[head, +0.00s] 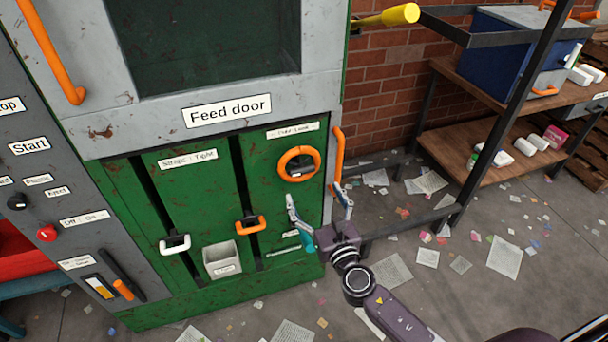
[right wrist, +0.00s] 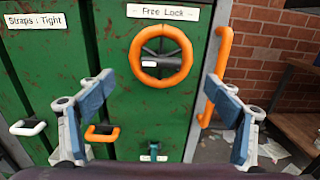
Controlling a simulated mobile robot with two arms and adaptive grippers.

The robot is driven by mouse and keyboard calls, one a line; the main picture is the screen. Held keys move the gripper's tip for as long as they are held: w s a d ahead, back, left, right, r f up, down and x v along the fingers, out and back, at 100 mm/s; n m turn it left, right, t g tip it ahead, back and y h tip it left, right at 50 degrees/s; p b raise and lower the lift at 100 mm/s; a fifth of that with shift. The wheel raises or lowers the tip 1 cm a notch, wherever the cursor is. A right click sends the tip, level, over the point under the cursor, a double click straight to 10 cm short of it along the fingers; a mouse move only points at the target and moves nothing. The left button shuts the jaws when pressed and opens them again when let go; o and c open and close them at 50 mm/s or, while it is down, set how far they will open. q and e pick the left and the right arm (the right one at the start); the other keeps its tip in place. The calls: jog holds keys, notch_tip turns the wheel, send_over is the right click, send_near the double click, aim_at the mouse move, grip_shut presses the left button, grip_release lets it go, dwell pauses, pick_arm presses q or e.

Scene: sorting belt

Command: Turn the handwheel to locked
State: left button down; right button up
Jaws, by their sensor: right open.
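The handwheel is an orange ring (head: 299,149) with a dark hub, on the upper right of the green machine panel, under a label (head: 292,130). In the right wrist view the handwheel (right wrist: 161,37) is straight ahead, and its label (right wrist: 163,12) reads "Free Lock". A small white tag sits on its hub. My right gripper (head: 320,205) is open and empty, in front of and below the handwheel, apart from it. In the right wrist view its two fingers (right wrist: 165,105) stand wide apart below the wheel. My left gripper is not in view.
A vertical orange handle (head: 338,155) stands just right of the handwheel. An orange slot handle (head: 250,225) and a white one (head: 175,244) are to the left. A small teal-handled lever (right wrist: 153,152) is below the wheel. Shelves (head: 500,135) stand at right.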

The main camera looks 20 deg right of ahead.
aim_at(304, 173)
jog(key=w, duration=0.7)
jog(key=shift+w+f, duration=0.1)
jog(key=shift+w, duration=0.25)
jog(key=shift+c, duration=0.6)
jog(key=c, duration=1)
